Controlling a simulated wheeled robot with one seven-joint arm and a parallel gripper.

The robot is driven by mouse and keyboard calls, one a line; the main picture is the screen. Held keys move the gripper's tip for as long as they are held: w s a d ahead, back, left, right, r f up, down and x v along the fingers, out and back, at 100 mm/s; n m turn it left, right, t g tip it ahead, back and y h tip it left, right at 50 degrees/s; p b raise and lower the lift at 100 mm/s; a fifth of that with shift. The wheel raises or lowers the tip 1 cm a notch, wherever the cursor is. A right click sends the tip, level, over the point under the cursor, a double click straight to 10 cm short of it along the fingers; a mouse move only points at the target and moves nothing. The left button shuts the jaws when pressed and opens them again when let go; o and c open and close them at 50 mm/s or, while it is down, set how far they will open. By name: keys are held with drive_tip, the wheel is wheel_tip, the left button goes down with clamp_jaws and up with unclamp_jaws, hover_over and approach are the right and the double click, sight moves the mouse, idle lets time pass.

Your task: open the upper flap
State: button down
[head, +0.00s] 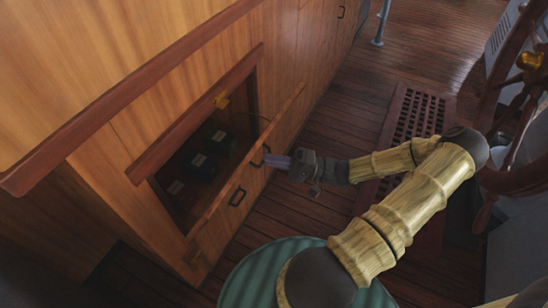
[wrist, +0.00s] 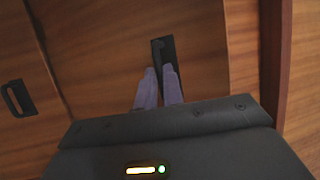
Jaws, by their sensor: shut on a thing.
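The upper flap (head: 218,198) is a wooden panel on the cabinet front at the left in the head view. It stands partly open, tilted outward, with a dark compartment (head: 180,183) showing behind its edge. Its dark handle (head: 264,152) is on the outer face; the handle also shows in the wrist view (wrist: 157,52). My gripper (head: 272,160) is shut on this handle, with its pale purple fingers together at it in the wrist view (wrist: 159,70). The fingertips partly hide the handle.
Several dark boxes (head: 200,166) lie inside the compartment. Another dark handle (head: 237,197) is nearby on the cabinet front. A floor grating (head: 415,110) and a ship's wheel (head: 510,100) are at the right.

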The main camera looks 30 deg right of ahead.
drive_tip(key=shift+w+d, duration=0.1)
drive_tip(key=c, duration=1.5)
unclamp_jaws()
drive_tip(key=p+v, duration=0.1)
drive_tip(key=v, duration=1.6)
drive_tip(key=shift+s+d, duration=0.15)
drive_tip(key=shift+s, duration=0.1)
